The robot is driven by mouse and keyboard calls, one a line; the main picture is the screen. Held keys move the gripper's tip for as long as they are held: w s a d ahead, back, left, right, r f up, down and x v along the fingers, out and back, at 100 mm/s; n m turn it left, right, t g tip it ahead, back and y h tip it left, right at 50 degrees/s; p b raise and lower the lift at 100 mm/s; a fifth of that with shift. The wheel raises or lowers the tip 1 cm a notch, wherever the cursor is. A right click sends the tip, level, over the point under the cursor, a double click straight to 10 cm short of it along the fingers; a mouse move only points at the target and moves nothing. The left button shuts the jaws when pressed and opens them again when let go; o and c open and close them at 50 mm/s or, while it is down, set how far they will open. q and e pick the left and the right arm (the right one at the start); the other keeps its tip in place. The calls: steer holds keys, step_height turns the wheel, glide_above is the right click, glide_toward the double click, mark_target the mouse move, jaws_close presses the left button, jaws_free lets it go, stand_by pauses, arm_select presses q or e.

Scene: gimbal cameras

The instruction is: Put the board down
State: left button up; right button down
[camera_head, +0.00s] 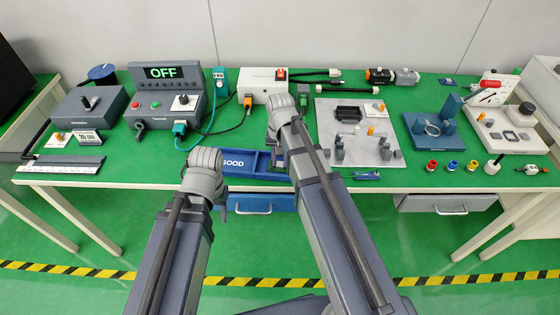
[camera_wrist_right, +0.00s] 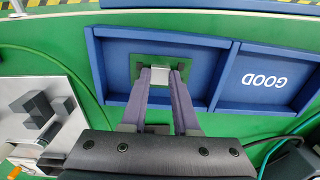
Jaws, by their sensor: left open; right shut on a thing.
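The green board (camera_wrist_right: 141,64) shows in the right wrist view over the larger, unlabelled compartment of the blue tray (camera_wrist_right: 230,75). My right gripper (camera_wrist_right: 161,78) is shut on the board, with a light metal part between its fingers. I cannot tell whether the board touches the tray floor. In the head view the tray (camera_head: 240,178), labelled GOOD, lies at the table's front edge, and my right arm hides part of it and most of the board. My left gripper (camera_head: 205,188) is open in front of the tray's left end, its fingers mostly hidden.
A grey fixture plate (camera_head: 352,150) with blocks stands right of the tray. A control box reading OFF (camera_head: 165,73) and a white box with a red switch (camera_head: 262,84) stand behind, with cables near the tray.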

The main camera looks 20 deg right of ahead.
mark_target(280, 164)
steer(key=shift+f, duration=0.2)
steer(key=c, duration=0.7)
jaws_free()
steer(key=shift+o, duration=0.2)
steer(key=shift+r, duration=0.2)
step_height(280, 164, up, 12)
steer(key=p, duration=1.2)
steer(key=s+a+n+h, duration=0.1)
steer(key=s+a+n, duration=0.7)
steer(key=s, duration=0.6)
steer(key=shift+s+a, duration=0.15)
steer(key=shift+a, duration=1.1)
